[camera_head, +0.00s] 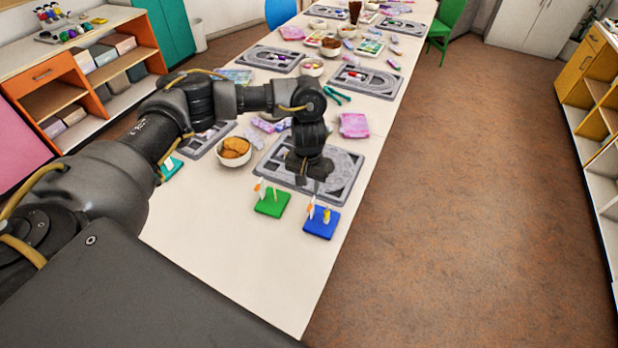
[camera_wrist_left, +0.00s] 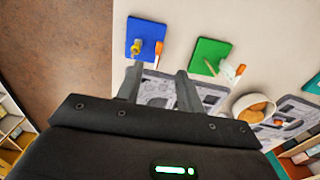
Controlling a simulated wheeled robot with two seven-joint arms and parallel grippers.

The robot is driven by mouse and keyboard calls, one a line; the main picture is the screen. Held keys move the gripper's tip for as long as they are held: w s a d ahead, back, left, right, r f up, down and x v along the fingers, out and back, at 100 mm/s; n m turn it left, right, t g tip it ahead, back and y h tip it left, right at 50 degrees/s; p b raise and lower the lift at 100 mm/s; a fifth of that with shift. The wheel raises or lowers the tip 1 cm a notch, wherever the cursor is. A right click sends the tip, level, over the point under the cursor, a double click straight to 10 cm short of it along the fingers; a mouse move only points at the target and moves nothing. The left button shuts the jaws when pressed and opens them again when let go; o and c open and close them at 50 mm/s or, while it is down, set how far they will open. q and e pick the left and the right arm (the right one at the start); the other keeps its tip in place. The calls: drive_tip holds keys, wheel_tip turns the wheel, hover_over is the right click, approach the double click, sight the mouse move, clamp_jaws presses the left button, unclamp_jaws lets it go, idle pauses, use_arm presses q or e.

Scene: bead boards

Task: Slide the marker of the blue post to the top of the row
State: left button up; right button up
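The blue board (camera_head: 321,224) is on the table near its right edge, with a yellow piece (camera_head: 327,215) on its post. Beside the post is a thin white upright with an orange marker (camera_head: 311,210). In the left wrist view, the blue board (camera_wrist_left: 146,32) is at the upper left, with the yellow piece (camera_wrist_left: 136,47) and orange marker (camera_wrist_left: 158,48) on it. My left gripper (camera_head: 312,178) is over the grey tray, behind the blue board in the head view. Its fingers (camera_wrist_left: 158,70) are apart and empty, clear of the marker. The marker's exact height is too small to tell.
A green board (camera_head: 271,205) with a thin post and another orange-and-white upright stands left of the blue board. The grey tray (camera_head: 345,172) lies beneath my left gripper. A bowl of orange-brown pieces (camera_head: 234,152) is farther left. The near tabletop is clear.

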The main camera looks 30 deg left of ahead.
sight(310, 206)
use_arm(q)
drive_tip(key=f, duration=0.2)
drive_tip(key=w+f, duration=0.1)
drive_tip(key=f, duration=0.1)
drive_tip(key=shift+d, duration=0.15)
drive_tip(key=f+b, duration=0.1)
drive_tip(key=f, duration=0.4)
drive_tip(key=shift+a+f+b, duration=0.1)
drive_tip(key=shift+a+b, duration=0.1)
drive_tip(key=shift+b, duration=0.2)
drive_tip(key=shift+d+f, duration=0.1)
drive_tip(key=shift+f, duration=0.4)
drive_tip(key=shift+w+f, duration=0.1)
drive_tip(key=shift+f, duration=0.05)
drive_tip(key=shift+c, duration=1.3)
clamp_jaws()
use_arm(e)
drive_tip(key=shift+w+a+f, duration=0.1)
drive_tip(key=shift+w+f, duration=0.7)
drive_tip(key=shift+f, duration=0.25)
